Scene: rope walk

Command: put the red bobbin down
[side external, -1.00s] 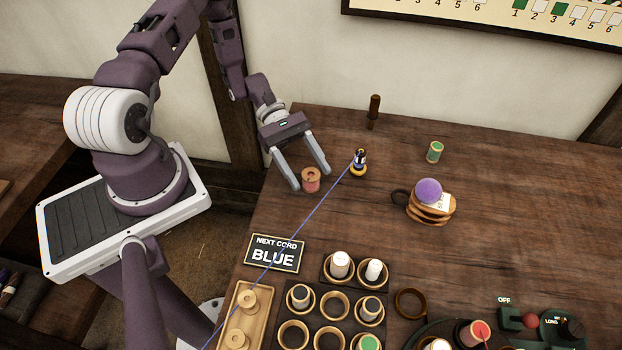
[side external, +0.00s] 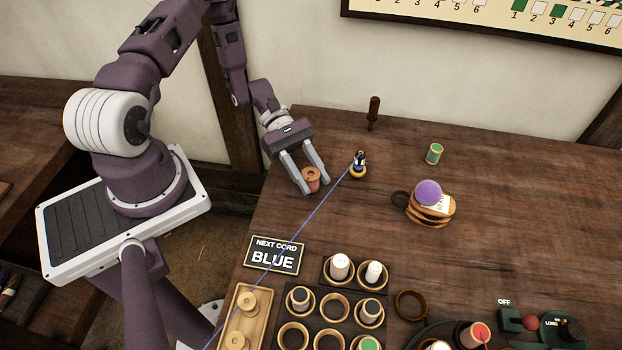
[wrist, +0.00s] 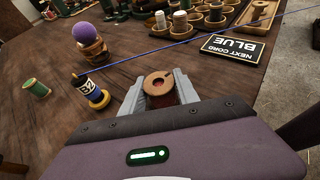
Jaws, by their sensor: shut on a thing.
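The red bobbin (side external: 312,182) has wooden ends and red thread. It stands upright near the left edge of the table, and it also shows in the wrist view (wrist: 158,88). My gripper (side external: 310,186) is shut on it, one finger on each side, low over the tabletop. In the wrist view the fingers (wrist: 158,96) flank the bobbin, and its top end faces the camera. I cannot tell whether its base touches the table.
A green bobbin (side external: 434,154), a purple ball (side external: 429,191) on wooden rings, a "NEXT CORD BLUE" sign (side external: 274,255) and a bobbin rack (side external: 327,309) stand around.

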